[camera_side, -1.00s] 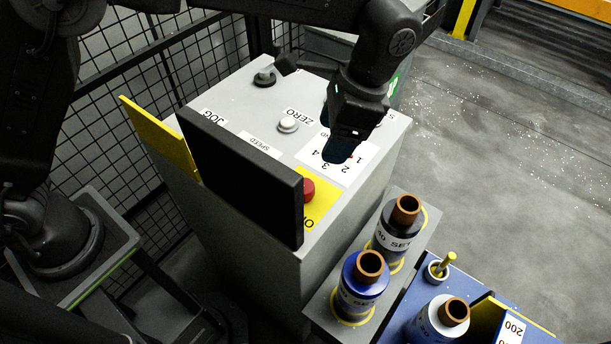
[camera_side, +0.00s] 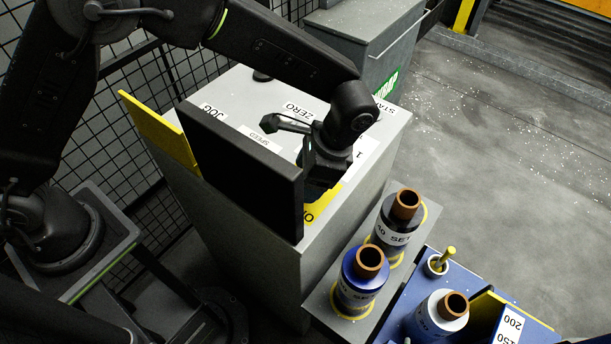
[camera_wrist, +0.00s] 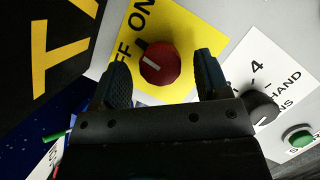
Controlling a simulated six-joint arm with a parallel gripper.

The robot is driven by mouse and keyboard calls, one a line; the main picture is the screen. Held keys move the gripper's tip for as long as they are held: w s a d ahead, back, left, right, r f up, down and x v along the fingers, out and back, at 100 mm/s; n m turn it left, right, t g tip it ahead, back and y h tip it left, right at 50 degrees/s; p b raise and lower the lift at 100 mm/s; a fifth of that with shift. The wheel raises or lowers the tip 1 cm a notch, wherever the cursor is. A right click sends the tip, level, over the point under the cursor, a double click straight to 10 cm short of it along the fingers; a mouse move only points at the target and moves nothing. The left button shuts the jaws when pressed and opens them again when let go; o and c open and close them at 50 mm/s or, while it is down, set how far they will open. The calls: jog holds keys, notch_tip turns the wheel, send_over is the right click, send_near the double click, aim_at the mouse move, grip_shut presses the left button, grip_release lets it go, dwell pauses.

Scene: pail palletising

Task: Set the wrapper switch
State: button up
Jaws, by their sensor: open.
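The wrapper switch is a red round knob (camera_wrist: 160,63) with a white line, on a yellow plate (camera_wrist: 190,28) marked OFF and ON. In the wrist view it lies between the two fingers of my gripper (camera_wrist: 163,70), which are open with gaps on both sides. The white line seems turned toward the OFF side. In the side view my gripper (camera_side: 318,185) is low over the yellow plate (camera_side: 324,203) at the near edge of the grey cabinet (camera_side: 360,200), and it hides the knob.
A black upright panel (camera_side: 245,165) stands close left of my gripper. A black numbered dial (camera_wrist: 262,108) and a green button (camera_wrist: 298,138) are right of the knob in the wrist view. Labelled bottles (camera_side: 398,225) with brown tops stand beside the cabinet.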

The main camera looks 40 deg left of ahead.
jog(key=shift+s+a+f, duration=0.1)
jog(key=shift+a+f, duration=0.05)
jog(key=shift+f, duration=0.3)
jog(key=c, duration=0.9)
